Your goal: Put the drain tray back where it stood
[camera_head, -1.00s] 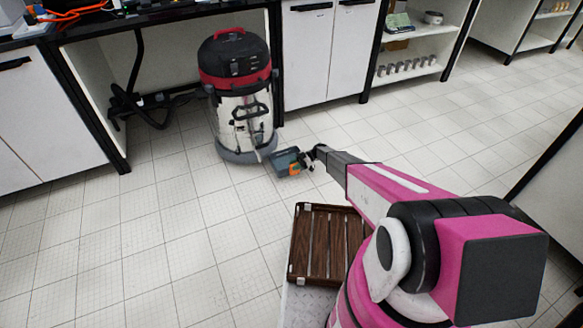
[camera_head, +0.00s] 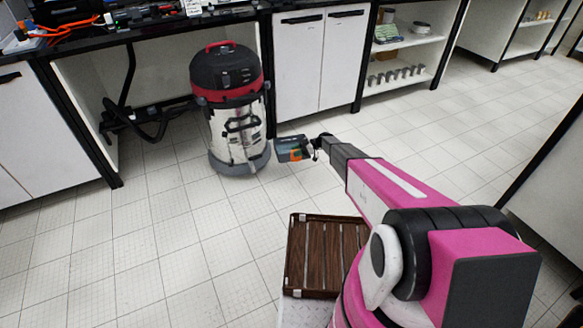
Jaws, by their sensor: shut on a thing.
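My gripper (camera_head: 311,149) is at the end of my outstretched arm, near the middle of the view. It is shut on a small teal-grey, box-like thing (camera_head: 289,147) with an orange part at its right. This may be the drain tray, but it is too small to tell for sure. It appears held in front of the cabinet and just right of the vacuum cleaner, apart from it in the picture. My fingertips are too small to make out clearly. No other drain tray is clearly in view.
A red and black vacuum cleaner (camera_head: 233,120) stands on the floor by the bench bay. White cabinets (camera_head: 311,75) and open shelves (camera_head: 400,50) line the back. A brown slatted tray (camera_head: 322,255) lies low beside my arm. The tiled floor is clear at left.

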